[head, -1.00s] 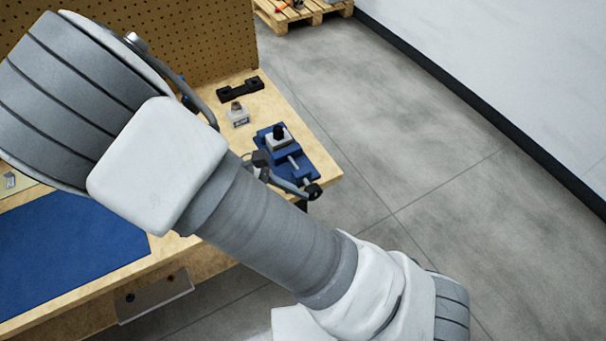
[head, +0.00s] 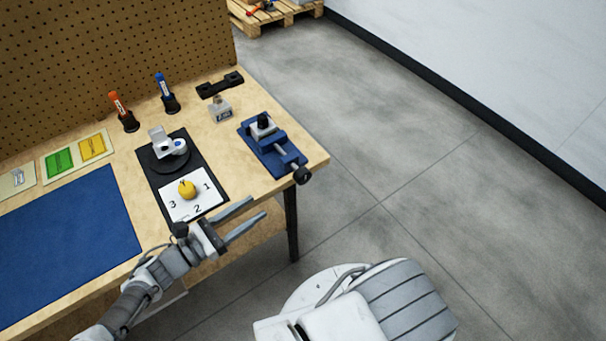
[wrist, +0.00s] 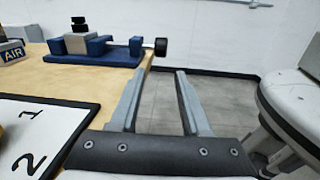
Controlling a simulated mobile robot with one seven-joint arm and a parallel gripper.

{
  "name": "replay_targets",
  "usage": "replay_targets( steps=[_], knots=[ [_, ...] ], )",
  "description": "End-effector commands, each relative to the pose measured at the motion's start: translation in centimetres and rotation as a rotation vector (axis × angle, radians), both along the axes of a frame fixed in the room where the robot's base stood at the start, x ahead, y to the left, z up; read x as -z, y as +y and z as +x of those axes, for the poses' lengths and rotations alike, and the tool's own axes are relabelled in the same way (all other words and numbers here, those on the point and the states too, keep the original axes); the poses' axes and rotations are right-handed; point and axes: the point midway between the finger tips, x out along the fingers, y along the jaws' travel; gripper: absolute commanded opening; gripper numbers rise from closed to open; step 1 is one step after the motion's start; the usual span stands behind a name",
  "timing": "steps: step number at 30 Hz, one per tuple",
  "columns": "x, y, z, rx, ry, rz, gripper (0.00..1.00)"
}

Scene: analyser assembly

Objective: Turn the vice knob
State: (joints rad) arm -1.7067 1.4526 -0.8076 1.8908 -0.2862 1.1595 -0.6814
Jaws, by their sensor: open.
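The blue vice (head: 273,148) stands at the right end of the wooden bench. Its black knob (head: 302,175) sticks out over the bench's front right edge on a metal screw. In the wrist view the vice (wrist: 98,47) is at the upper left and its knob (wrist: 161,47) is ahead of the fingers, near the top. My gripper (head: 259,208) is open and empty, in front of the bench edge, with its fingers pointing right. In the wrist view its two fingers (wrist: 158,73) are parallel and apart. The knob is beyond the fingertips, not between them.
A black mat (head: 151,176) with a numbered white card and yellow knob lies left of the vice. A small "AIR" block (head: 221,110) and a black bracket (head: 220,85) stand behind. Floor right of the bench is clear.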

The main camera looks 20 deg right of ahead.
Motion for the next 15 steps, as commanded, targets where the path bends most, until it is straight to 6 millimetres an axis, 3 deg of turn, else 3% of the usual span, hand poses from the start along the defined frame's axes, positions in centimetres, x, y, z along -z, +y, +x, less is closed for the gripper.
replay_targets(
  steps=[15],
  knots=[
    [0.0,-10.3,4.1,0.006,-0.001,-0.003,0.47]
  ],
)
